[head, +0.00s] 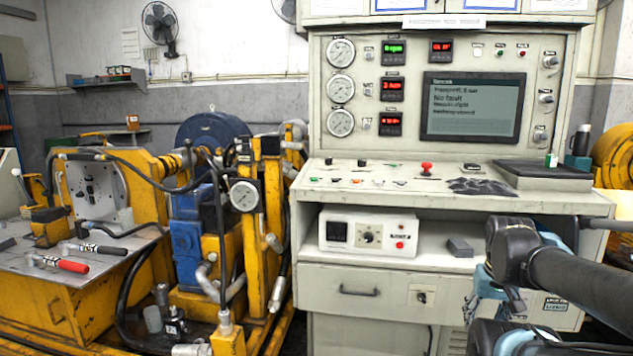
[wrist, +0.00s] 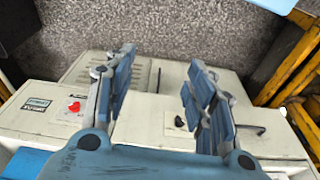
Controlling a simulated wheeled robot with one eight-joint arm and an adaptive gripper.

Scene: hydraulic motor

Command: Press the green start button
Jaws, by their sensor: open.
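The control console (head: 450,206) stands at the centre right in the head view. Its desk carries a row of small buttons. A small green one (head: 313,179) is near the desk's left end; labels are too small to read, so I cannot tell which is the start button. A red mushroom button (head: 426,168) stands at mid-desk. My gripper (wrist: 160,58) is open and empty in the wrist view, fingers spread over the console's lower front and the floor. In the head view my arm is at the right, below desk height; its fingertips are not clear there.
A grey box (head: 357,233) with a red button sits on the shelf under the desk. Dark cloth (head: 480,187) and a black slab (head: 541,175) lie on the desk's right. The yellow motor rig (head: 240,220) stands close on the left. Space above the desk's left half is clear.

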